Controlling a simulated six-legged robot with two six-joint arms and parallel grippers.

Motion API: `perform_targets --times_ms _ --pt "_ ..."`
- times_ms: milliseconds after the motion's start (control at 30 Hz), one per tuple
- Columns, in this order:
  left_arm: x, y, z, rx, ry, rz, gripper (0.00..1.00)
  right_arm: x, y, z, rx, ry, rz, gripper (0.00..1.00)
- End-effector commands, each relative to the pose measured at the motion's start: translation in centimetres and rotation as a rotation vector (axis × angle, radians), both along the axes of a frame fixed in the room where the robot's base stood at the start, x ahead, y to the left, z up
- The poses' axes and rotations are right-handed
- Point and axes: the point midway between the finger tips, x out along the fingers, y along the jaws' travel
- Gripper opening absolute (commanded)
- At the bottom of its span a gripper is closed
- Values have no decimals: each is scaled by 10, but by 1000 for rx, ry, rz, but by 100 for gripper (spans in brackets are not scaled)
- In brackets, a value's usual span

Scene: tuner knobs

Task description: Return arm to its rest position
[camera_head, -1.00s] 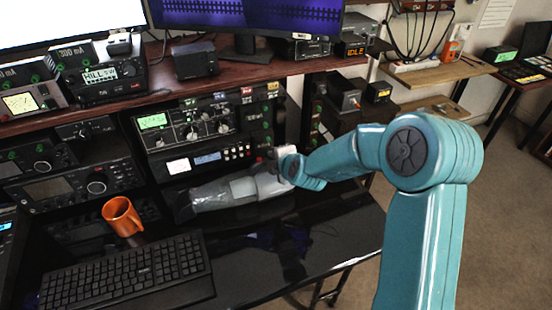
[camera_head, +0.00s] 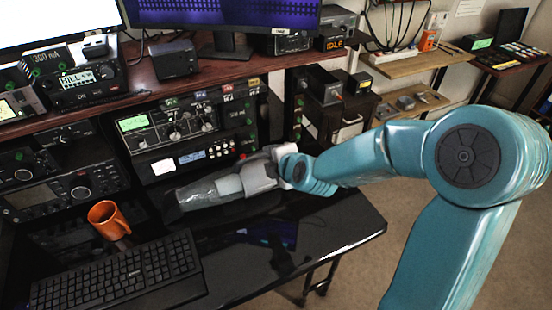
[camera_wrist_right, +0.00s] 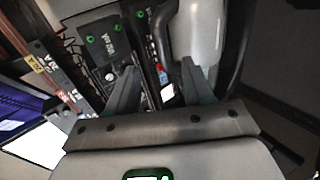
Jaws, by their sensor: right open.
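My right arm, teal, reaches in from the right in the head view. Its grey right gripper (camera_head: 175,202) points left over the black desk, in front of the lower part of the radio tuner. The jaws are open in the wrist view (camera_wrist_right: 160,82), with the two dark fingers apart and nothing held between them. The radio tuner (camera_head: 187,126) has several knobs and a green-lit display, and stands on the desk behind the gripper. The gripper appears apart from its knobs. My left gripper is out of view.
An orange mug (camera_head: 107,222) and a black keyboard (camera_head: 115,275) are on the desk (camera_head: 330,222), left of and below the gripper. A wooden shelf (camera_head: 120,104) with monitors and equipment is above the tuner. Open floor lies right of the desk.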

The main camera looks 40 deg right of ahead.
Motion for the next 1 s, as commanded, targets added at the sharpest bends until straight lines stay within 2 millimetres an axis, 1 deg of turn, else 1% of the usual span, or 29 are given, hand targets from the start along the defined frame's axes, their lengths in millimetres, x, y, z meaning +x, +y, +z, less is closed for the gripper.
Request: perform_targets --times_ms 33,200,767,867,900,967,1000 --pt "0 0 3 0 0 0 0 -6 1 7 0 -2 0 52" --pt "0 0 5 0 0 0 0 -17 4 13 -1 -1 1 52" --pt "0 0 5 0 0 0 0 -18 4 13 0 0 0 52" --pt "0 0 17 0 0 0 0 -18 4 25 0 -1 0 52" --pt "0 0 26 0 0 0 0 -18 4 35 0 -1 0 52" --pt "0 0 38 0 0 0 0 -18 4 46 0 0 0 52" --pt "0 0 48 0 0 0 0 -18 4 56 0 -1 0 52"
